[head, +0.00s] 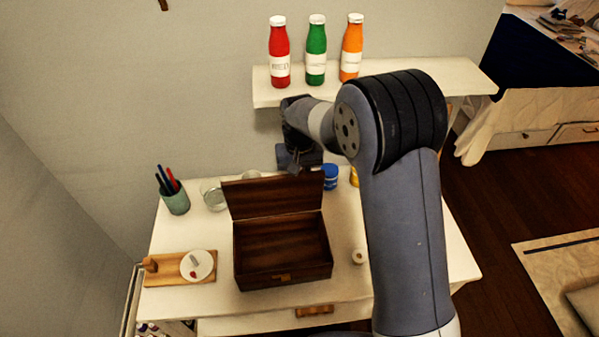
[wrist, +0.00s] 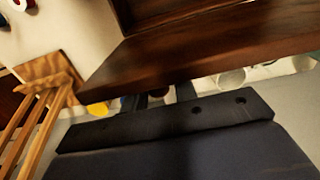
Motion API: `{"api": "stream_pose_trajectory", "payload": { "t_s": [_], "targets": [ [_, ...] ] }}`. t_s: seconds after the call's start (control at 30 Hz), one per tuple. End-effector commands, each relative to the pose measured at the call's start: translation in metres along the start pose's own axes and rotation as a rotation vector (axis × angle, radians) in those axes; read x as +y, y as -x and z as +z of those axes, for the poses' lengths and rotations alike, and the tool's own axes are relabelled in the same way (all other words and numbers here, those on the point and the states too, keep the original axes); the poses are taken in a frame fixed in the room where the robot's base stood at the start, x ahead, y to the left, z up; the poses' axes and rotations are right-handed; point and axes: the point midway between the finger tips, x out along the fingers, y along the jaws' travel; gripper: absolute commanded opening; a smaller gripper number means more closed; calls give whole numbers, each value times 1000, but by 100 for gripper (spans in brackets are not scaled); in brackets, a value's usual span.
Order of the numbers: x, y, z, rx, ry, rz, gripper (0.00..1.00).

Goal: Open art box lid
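The art box (head: 282,268) is dark brown wood and sits on the white desk, its inside visible and empty. Its lid (head: 272,196) stands raised at the back edge, close to upright. My gripper (head: 300,160) is behind the lid's top edge at its right part, pointing down; its fingertips are partly hidden. In the wrist view the lid (wrist: 205,45) crosses the upper part as a dark wooden board, close in front of my gripper (wrist: 158,97). The fingers are mostly hidden there, and I cannot tell how far apart they are. Nothing is seen held.
A pen cup (head: 175,198), a clear glass (head: 213,195) and a blue jar (head: 330,178) stand around the box. A wooden tray (head: 160,270) lies left. A shelf (head: 420,83) with red, green and orange bottles is above. Bare desk (head: 345,215) shows right of the box.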

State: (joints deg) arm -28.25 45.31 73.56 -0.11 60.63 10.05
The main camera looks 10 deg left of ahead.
Motion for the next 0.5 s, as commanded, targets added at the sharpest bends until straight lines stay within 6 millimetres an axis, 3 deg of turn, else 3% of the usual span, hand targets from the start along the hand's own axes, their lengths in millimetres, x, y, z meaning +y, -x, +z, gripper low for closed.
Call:
{"api": "stream_pose_trajectory", "payload": {
  "t_s": [0.13,0.37,0.5],
  "targets": [
    [0,2,-1,5,0,0,38],
    [0,4,-2,9,0,0,38],
    [0,17,-3,13,0,-1,38]
  ]
}}
